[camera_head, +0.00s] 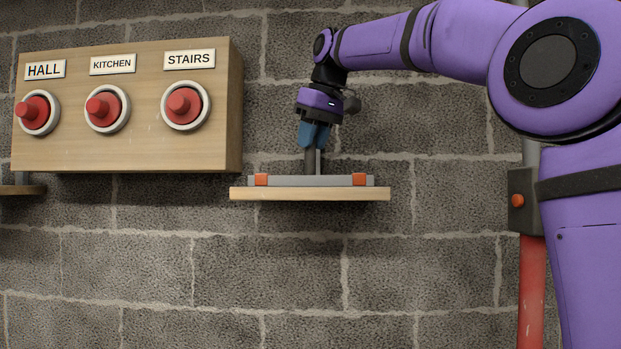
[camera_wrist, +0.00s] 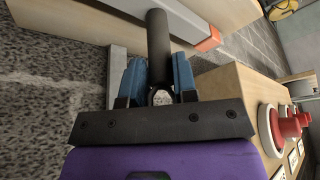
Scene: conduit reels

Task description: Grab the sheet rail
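The sheet rail (camera_head: 313,181) is a long grey bar with orange blocks near its ends and a dark round post standing up from it. It lies on a small wooden shelf. In the wrist view the rail (camera_wrist: 185,18) crosses the top, and its post comes toward the camera. My gripper (camera_head: 314,146) is above the rail, pointing down. In the wrist view my gripper's blue fingers (camera_wrist: 158,75) lie on both sides of the post, with no clear gap, and look shut on it. The exact contact faces are hidden.
The wooden shelf (camera_head: 310,194) is fixed to a block wall. To its left is a wooden panel (camera_head: 130,145) with several red knobs labelled HALL, KITCHEN and STAIRS. A red vertical pole (camera_head: 531,290) stands at right. The wall below the shelf is clear.

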